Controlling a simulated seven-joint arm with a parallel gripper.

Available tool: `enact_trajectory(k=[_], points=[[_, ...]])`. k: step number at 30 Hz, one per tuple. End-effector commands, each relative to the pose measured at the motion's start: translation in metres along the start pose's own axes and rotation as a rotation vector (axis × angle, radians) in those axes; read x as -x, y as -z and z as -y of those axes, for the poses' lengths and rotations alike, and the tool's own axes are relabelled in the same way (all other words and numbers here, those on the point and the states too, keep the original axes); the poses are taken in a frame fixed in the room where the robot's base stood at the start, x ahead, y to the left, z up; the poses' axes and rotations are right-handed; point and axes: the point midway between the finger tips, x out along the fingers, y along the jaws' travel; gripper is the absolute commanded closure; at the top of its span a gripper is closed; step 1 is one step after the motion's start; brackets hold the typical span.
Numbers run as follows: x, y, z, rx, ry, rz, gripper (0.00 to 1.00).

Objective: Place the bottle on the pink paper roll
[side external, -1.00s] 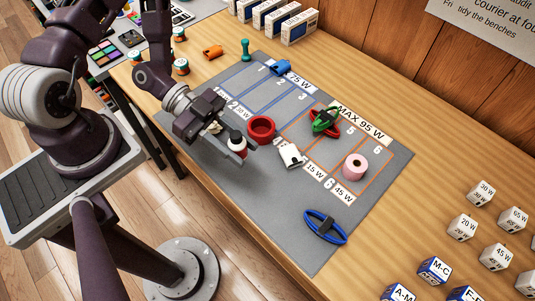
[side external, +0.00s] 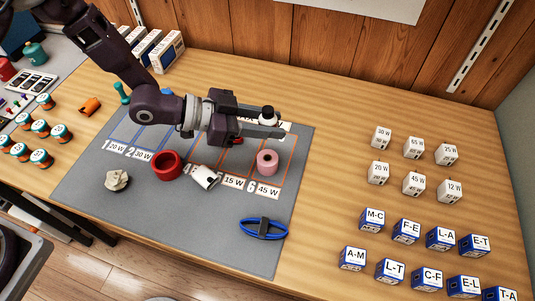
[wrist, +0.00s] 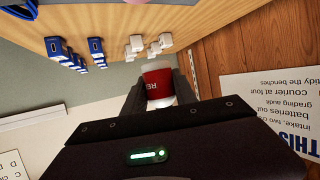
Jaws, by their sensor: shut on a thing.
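The bottle (side external: 267,117) has a black cap and a white top. Its red label shows in the wrist view (wrist: 158,84). My gripper (side external: 276,122) is shut on the bottle, with a finger on each side, and holds it raised above the mat. The bottle looks close to upright in the side view. The pink paper roll (side external: 267,161) stands on the grey mat, its top hole facing up and nothing on it. In the side picture the bottle is above the roll and apart from it; the exact height is hard to tell.
The grey mat (side external: 215,255) also bears a red ring-shaped roll (side external: 167,166), a white item (side external: 205,177), a blue oval band (side external: 263,229) and a pale crumpled lump (side external: 117,180). Small labelled boxes (side external: 408,231) stand at right.

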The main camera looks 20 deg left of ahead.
Motion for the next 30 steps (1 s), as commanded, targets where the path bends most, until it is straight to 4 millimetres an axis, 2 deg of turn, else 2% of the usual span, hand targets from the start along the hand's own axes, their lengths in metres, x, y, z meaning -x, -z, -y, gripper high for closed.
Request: enact_trajectory(k=[3, 12, 23, 24, 27, 30], points=[[-0.012, -0.029, -0.001, 0.004, -0.001, 0.004, 1.0], [-0.032, -0.079, 0.0, 0.0, -0.001, 0.004, 1.0], [-0.034, -0.086, 0.0, -0.001, -0.001, 0.003, 1.0], [-0.034, -0.086, 0.0, -0.001, -0.001, 0.003, 0.61], [-0.034, -0.085, 0.0, -0.001, -0.001, 0.003, 0.45], [-0.034, -0.085, 0.0, -0.001, -0.001, 0.003, 0.45]])
